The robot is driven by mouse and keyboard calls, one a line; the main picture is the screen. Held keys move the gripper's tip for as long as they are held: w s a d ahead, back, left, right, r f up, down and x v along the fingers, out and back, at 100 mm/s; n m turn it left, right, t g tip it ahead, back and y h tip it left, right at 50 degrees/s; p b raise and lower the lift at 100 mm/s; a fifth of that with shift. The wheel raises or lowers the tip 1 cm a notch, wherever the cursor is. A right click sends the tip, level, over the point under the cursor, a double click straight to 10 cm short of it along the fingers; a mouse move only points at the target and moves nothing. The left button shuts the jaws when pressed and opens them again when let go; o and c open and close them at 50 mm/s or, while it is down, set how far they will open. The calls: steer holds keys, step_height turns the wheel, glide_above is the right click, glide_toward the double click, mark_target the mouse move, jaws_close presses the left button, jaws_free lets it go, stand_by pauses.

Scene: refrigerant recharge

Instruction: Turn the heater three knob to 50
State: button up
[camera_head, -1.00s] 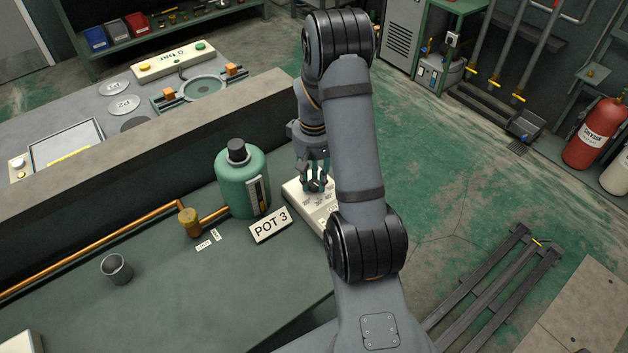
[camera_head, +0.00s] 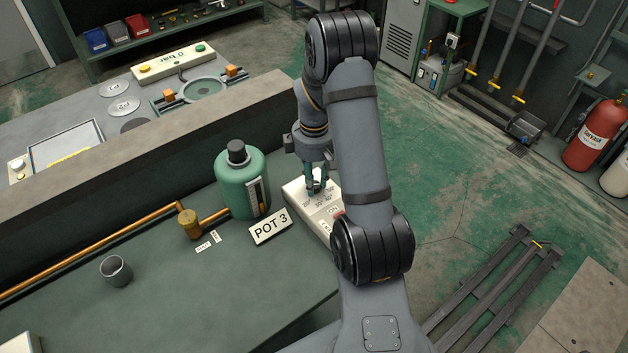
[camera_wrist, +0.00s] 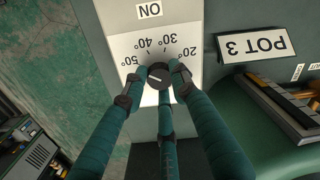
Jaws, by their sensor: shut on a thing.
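The heater control box (camera_head: 304,201) is a pale box beside the green pot with the POT 3 sign. In the wrist view its white dial plate (camera_wrist: 126,48) has marks from 20° to 50° and an ON label. The dark round knob (camera_wrist: 158,77) has a white pointer line that points left and slightly up in that view, near the 50° side; the exact reading is hard to tell. My gripper (camera_wrist: 157,80), with teal fingers, is shut on the knob from both sides. In the head view my gripper (camera_head: 317,183) reaches down onto the box, and its fingers hide most of the knob.
The green pot (camera_head: 243,183) and POT 3 sign (camera_head: 268,226) stand close left of the box. A copper pipe (camera_head: 100,245) with a brass valve (camera_head: 189,223) runs along the bench. A grey cup (camera_head: 116,271) stands at the left. Green floor (camera_head: 450,170) lies open to the right.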

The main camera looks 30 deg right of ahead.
steer(key=shift+n, duration=0.3)
stand_by(0.4)
steer(key=o, duration=1.2)
steer(key=shift+c, duration=0.2)
steer(key=shift+r, duration=0.1)
step_height(320, 180, up, 12)
steer(key=shift+f, duration=0.25)
step_height(320, 180, down, 12)
steer(key=shift+r, duration=0.1)
